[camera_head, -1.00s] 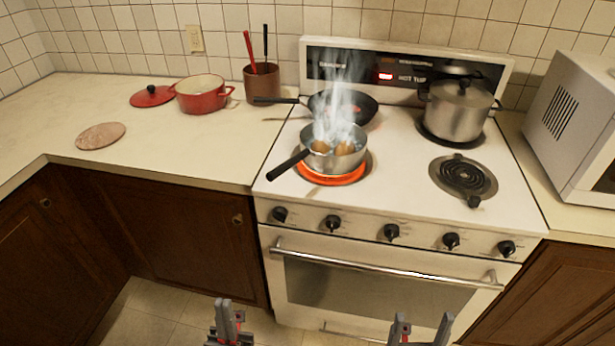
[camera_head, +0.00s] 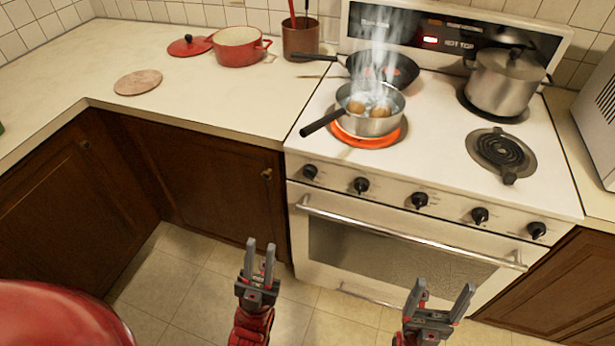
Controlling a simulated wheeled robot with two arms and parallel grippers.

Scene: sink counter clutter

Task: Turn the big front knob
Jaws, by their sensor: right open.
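A row of several black knobs runs along the stove's front panel: the leftmost knob (camera_head: 310,172), a second knob (camera_head: 361,185), the middle knob (camera_head: 420,200), a fourth knob (camera_head: 480,215) and the rightmost knob (camera_head: 537,230). They look about the same size, so I cannot tell which is the big one. My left gripper (camera_head: 260,244) is low in front of the stove's left side, empty, with a gap between its fingers. My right gripper (camera_head: 443,287) is open and empty, in front of the oven door. Both are apart from the knobs.
A steaming saucepan (camera_head: 370,125) with brown round items sits on a glowing orange burner, its handle pointing front left. A dark frying pan (camera_head: 400,68) and a lidded steel pot (camera_head: 500,85) stand behind. The oven handle (camera_head: 410,232) juts out below the knobs.

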